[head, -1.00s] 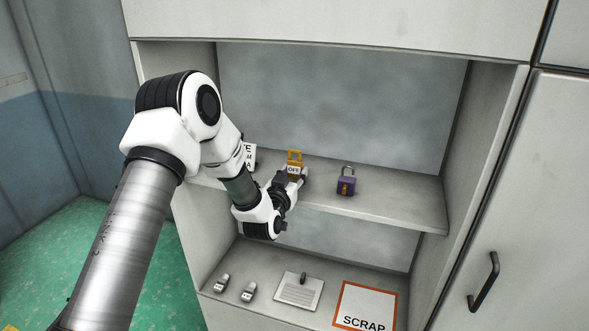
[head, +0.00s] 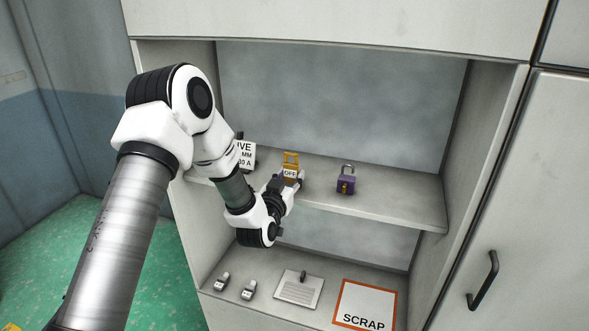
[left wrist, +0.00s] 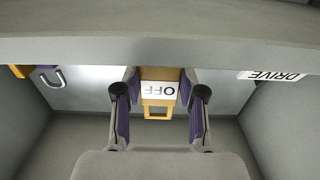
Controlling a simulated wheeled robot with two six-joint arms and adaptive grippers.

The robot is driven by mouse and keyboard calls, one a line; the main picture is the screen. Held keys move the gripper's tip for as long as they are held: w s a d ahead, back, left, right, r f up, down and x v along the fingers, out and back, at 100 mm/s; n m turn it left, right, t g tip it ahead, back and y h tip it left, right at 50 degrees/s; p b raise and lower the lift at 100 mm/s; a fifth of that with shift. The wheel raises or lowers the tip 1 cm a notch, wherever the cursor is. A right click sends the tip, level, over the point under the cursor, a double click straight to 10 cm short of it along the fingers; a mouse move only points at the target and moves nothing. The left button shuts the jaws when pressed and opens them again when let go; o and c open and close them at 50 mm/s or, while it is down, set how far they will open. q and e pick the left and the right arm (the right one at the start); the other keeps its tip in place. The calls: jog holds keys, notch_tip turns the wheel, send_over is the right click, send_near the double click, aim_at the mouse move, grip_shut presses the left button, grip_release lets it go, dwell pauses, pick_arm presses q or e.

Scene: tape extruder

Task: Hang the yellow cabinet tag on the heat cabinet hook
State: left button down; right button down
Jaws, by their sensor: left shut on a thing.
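The yellow tag (head: 291,158) has a white OFF label and an open loop at its top. It stands upright at the front edge of the upper shelf (head: 390,207); I cannot tell whether it touches the shelf. My left gripper (head: 290,180) is shut on it from the front. In the left wrist view the tag (left wrist: 160,74) sits between the two fingers of the gripper (left wrist: 160,95), its label upside down. I cannot make out a heat cabinet hook in either view. My right gripper is not in view.
A purple padlock (head: 345,184) stands on the shelf to the right, and a white DRIVE sign (head: 246,155) to the left. Below are a clipped paper sheet (head: 298,291), two small metal pieces and a SCRAP tray (head: 341,322). A door handle (head: 484,281) juts out at right.

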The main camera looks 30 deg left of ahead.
aim_at(290, 176)
pick_arm(q)
jog(key=shift+v, duration=2.3)
jog(key=shift+r, duration=0.1)
